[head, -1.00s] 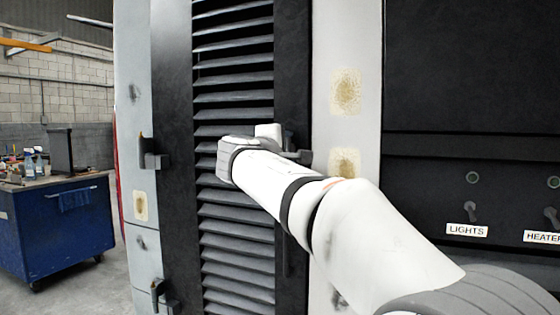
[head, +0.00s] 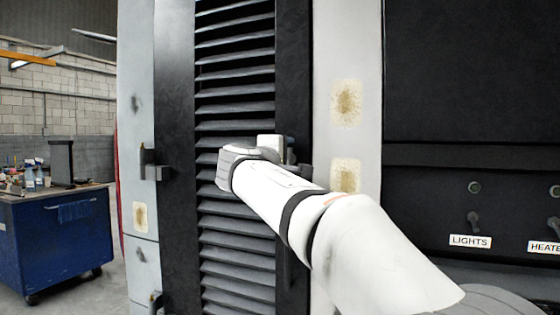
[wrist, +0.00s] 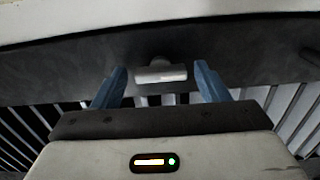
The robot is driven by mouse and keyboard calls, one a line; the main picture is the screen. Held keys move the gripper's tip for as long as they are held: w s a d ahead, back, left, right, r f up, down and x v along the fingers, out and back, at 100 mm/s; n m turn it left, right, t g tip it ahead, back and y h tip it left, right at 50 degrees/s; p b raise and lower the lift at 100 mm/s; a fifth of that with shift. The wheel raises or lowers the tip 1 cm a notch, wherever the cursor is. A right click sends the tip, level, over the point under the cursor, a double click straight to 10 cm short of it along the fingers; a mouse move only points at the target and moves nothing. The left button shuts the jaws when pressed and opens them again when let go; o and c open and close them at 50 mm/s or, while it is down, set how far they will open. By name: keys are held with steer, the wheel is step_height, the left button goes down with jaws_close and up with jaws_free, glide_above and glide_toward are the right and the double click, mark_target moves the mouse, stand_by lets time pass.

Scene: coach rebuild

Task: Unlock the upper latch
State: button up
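A short grey T-shaped handle, which looks like the upper latch (wrist: 161,74), sticks out from a dark panel strip in the wrist view. My gripper (wrist: 160,72) is open, with one blue finger on each side of the handle. A gap shows between the handle and each finger, so I see no contact. In the head view my white arm reaches to the right edge of the louvred door (head: 235,75). My wrist hides most of the latch and fingers there.
Dark brackets (head: 152,172) stick out along the door's left side. A control panel with a LIGHTS label (head: 470,241) and small switches is at the right. A blue tool cart (head: 60,240) stands at the far left, with open floor beside it.

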steer(key=shift+o, duration=0.2)
steer(key=v, duration=0.8)
